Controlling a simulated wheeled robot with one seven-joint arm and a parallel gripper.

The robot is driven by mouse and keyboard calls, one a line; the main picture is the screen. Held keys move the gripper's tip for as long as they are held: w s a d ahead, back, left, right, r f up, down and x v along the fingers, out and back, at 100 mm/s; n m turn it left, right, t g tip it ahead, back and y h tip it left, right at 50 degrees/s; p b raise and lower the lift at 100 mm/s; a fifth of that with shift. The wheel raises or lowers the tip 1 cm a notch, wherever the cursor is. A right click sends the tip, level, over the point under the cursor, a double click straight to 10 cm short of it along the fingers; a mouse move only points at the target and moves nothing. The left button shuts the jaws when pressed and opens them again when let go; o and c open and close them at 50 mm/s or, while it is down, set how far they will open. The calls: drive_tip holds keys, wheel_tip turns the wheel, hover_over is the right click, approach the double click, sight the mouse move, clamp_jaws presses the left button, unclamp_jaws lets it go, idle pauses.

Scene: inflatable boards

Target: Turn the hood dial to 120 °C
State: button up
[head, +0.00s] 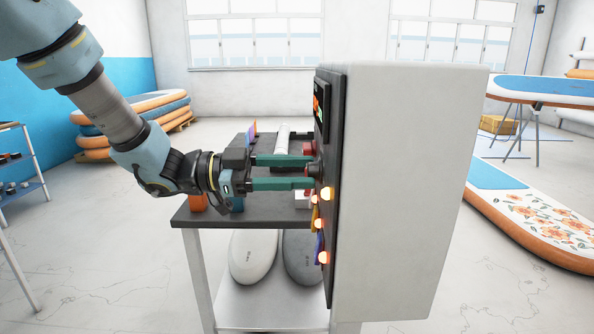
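The hood (405,190) is a large pale box with a dark front panel (337,130) facing left, seen almost edge-on. The dial (313,171) is a dark knob standing out from this panel. My gripper (311,172) reaches in from the left, its two green fingers level and apart, one above the other. The fingertips are at the panel, above and below the dial. I cannot tell whether they press on it. A small display (320,102) with coloured digits sits higher on the panel, too slanted to read. The dial's marking is hidden.
Glowing round orange lights (326,194) run down the panel below the dial. A dark-topped table (245,212) holding small items stands beneath my gripper. Stacked boards (150,108) lie at the back left, and a patterned board (545,215) lies on the right floor.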

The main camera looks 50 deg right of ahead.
drive_tip(key=shift+o, duration=1.1)
drive_tip(key=b+v, duration=0.2)
drive_tip(key=v, duration=0.9)
drive_tip(key=shift+s, duration=0.1)
